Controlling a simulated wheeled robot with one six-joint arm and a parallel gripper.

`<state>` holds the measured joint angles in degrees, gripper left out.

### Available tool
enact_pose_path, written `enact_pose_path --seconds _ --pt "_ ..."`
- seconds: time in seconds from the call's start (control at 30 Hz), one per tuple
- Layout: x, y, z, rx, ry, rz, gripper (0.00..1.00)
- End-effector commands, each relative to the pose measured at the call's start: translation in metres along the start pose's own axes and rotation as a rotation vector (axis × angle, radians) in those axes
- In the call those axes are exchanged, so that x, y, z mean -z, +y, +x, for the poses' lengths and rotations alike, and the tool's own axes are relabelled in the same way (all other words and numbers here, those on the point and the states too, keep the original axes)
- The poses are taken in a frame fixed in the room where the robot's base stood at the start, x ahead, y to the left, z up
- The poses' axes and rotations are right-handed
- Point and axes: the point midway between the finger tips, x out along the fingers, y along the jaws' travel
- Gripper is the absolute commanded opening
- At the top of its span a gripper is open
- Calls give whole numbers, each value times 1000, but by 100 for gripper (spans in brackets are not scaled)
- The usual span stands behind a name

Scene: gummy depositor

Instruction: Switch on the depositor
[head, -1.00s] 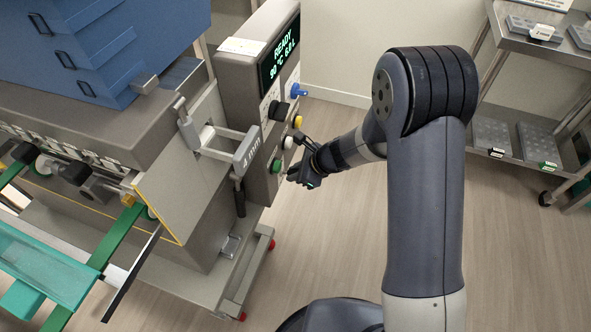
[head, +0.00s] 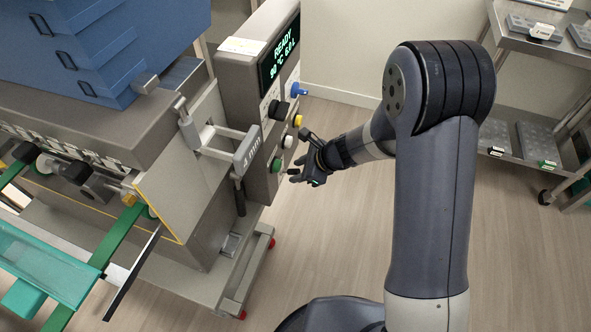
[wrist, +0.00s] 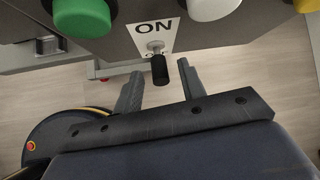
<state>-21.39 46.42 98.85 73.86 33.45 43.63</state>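The depositor (head: 228,95) is a grey machine at the left of the head view. In the wrist view a toggle switch (wrist: 159,70) with a black lever hangs below a white label (wrist: 151,32) marked "ON". The lever points down and toward the camera, over partly hidden lower lettering. My gripper (head: 296,173) is at the lower part of the panel. In the wrist view its two fingers (wrist: 160,82) are apart, with the lever's end between their tips; contact cannot be told.
Above the switch are a green button (wrist: 82,16) and a white button (wrist: 212,6). A yellow button (head: 298,120), black knob (head: 279,110) and blue knob (head: 298,90) sit higher. A handle (head: 246,150) juts out left of the panel.

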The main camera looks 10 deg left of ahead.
Motion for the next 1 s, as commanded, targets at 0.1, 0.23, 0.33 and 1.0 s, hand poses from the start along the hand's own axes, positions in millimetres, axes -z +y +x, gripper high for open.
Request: enact_pose_path --seconds 0.1,0.23,0.33,1.0 --pt "-2 -2 -28 5 0 -1 39" --pt "-1 -2 -54 5 0 0 39" --pt "-1 -1 -70 4 0 0 39" --pt "0 0 -81 -2 0 -1 39"
